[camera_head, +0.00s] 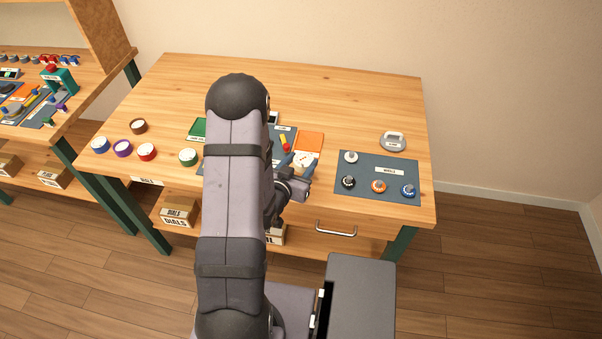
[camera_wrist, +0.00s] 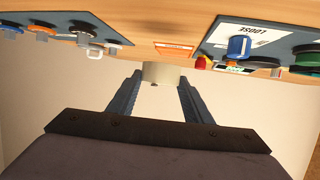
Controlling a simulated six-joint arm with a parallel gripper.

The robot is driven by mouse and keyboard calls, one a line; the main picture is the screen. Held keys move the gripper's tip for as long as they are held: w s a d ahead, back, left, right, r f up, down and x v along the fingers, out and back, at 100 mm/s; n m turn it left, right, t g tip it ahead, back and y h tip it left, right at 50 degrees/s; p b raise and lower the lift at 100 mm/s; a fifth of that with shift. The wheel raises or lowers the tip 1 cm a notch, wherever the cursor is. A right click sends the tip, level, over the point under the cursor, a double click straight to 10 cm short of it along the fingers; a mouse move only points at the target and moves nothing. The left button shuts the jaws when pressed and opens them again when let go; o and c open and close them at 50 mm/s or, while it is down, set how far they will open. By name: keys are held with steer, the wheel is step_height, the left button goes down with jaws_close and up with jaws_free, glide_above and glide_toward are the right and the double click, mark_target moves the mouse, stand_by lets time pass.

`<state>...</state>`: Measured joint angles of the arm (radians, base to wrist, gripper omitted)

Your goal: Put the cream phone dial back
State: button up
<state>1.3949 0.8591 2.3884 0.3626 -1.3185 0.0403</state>
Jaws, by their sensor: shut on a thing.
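The cream dial (camera_wrist: 160,72) is a short pale cylinder held between the two fingertips of my gripper (camera_wrist: 160,82) in the wrist view. In the head view my gripper (camera_head: 296,164) is over the table's front middle, and the cream dial (camera_head: 303,158) shows as a pale disc with small marks on top. My gripper is shut on it. In the head view it overlaps the front of an orange square (camera_head: 309,141); I cannot tell its height above the table. No empty place for the cream dial can be made out clearly.
A dark mat (camera_head: 350,187) on the right holds white, black, orange and blue knobs. A grey round thing (camera_head: 393,141) stands behind it. Several coloured round pieces stand at the left. A dark mat labelled LOOSE (camera_wrist: 290,37) holds a blue piece (camera_wrist: 239,47). The table's back is clear.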

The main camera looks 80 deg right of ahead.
steer(key=shift+f, duration=0.65)
steer(key=shift+f, duration=0.1)
steer(key=shift+f, duration=1.8)
steer(key=shift+f, duration=0.1)
steer(key=o, duration=1.2)
steer(key=shift+o, duration=0.2)
